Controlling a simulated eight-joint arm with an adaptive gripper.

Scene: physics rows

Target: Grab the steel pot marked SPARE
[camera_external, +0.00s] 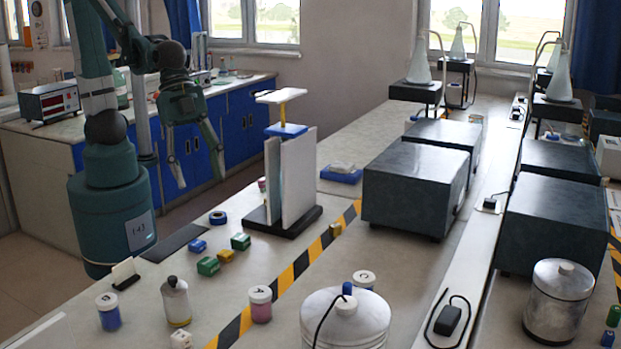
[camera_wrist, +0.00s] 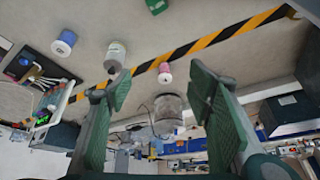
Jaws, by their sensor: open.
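A steel pot (camera_external: 560,300) with a lid and knob stands upright at the right front of the external view. No SPARE marking is readable on it. A large pale lidded pot (camera_external: 345,322), with a dark cord over it, stands at the bottom centre. In the wrist view a grey cylindrical pot (camera_wrist: 167,112) shows between my fingers, farther off; I cannot tell which pot it is. My gripper (camera_external: 200,180) hangs open and empty at the upper left, well away from both pots. Its two green fingers (camera_wrist: 160,76) are spread in the wrist view.
A pink jar (camera_external: 260,304), a bottle (camera_external: 175,301) and a blue jar (camera_external: 109,311) stand at the front left. Small blocks (camera_external: 208,266) lie nearby. A panel rack (camera_external: 284,219) rises mid-bench. Dark boxes (camera_external: 416,190) and a cable with a black plug (camera_external: 447,319) occupy the right.

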